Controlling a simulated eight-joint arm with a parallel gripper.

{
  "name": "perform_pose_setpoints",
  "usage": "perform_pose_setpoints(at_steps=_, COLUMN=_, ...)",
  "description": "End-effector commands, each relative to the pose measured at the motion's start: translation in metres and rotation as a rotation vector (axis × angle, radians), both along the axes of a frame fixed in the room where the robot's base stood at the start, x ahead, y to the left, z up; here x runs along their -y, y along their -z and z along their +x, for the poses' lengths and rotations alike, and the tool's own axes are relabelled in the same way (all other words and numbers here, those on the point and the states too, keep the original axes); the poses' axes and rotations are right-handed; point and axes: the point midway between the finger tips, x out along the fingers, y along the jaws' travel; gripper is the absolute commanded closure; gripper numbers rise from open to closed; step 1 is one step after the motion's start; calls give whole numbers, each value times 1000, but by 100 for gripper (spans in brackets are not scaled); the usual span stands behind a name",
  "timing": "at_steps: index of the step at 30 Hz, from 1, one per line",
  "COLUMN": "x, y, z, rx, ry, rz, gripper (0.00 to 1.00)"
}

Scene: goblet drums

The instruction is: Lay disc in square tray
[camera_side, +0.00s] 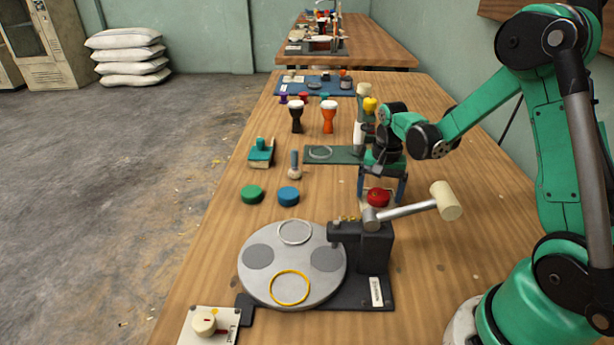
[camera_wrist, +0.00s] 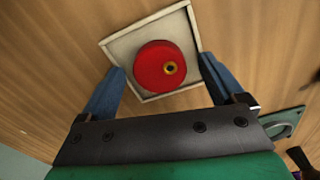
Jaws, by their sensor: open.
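The disc sits off-centre, towards the right and lower side of the tray in the wrist view. My gripper (camera_wrist: 162,70) is open above the tray, with one blue finger on each side of the disc. Gaps show between the fingers and the disc. In the side view my gripper (camera_side: 384,188) points down over the disc, and the tray is mostly hidden there.
A green disc (camera_side: 251,194) and a blue disc (camera_side: 288,196) lie to the left. In front stands a round grey turntable (camera_side: 262,285) beside a black block (camera_side: 365,247) with a mallet (camera_side: 420,206) reaching close to the red disc. Small drums (camera_side: 329,115) stand behind.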

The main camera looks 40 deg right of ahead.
Motion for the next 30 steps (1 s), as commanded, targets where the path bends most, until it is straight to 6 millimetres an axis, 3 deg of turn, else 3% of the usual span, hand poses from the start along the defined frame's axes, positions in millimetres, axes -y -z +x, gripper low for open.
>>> perform_pose_setpoints(at_steps=7, x=0, y=-14, z=0, rx=0, ry=0, rz=0, gripper=11)
perform_pose_setpoints(at_steps=21, x=0, y=-101, z=0, rx=0, ry=0, rz=0, gripper=11)
perform_pose_setpoints(at_steps=30, x=-5, y=-125, z=-1, rx=14, ry=-27, rz=-7, gripper=11)
